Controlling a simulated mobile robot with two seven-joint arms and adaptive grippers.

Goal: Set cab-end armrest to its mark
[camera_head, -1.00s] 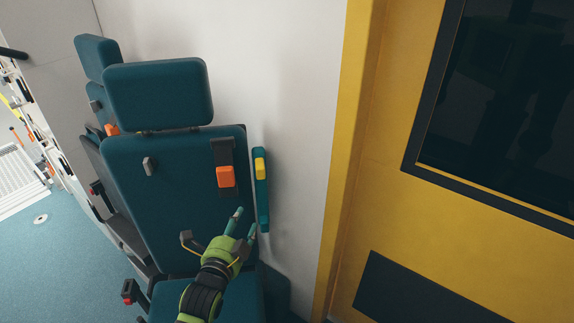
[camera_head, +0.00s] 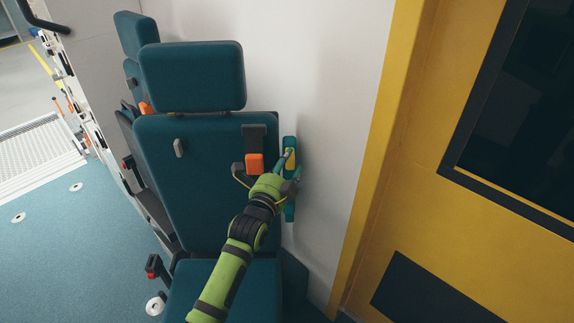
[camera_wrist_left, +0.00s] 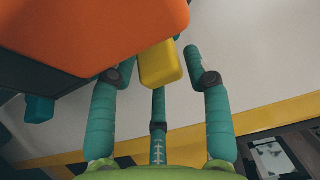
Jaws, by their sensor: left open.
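The cab-end armrest (camera_head: 289,212) is a narrow teal bar, upright along the right side of the front seat's back, near the white wall. Its yellow part (camera_head: 291,158) is partly hidden by my fingers; a yellow block also shows in the left wrist view (camera_wrist_left: 161,65), between my fingers. My left gripper (camera_head: 284,166) is open at the armrest, its fingers spread around the yellow part; contact cannot be told. No mark for the armrest can be made out. My right gripper is not in view.
The teal front seat (camera_head: 205,190) stands beside my arm, with an orange buckle (camera_head: 254,164) close to the gripper; it looms large in the left wrist view (camera_wrist_left: 110,30). A yellow door (camera_head: 430,190) is at the right. Blue floor (camera_head: 75,240) is open at the left.

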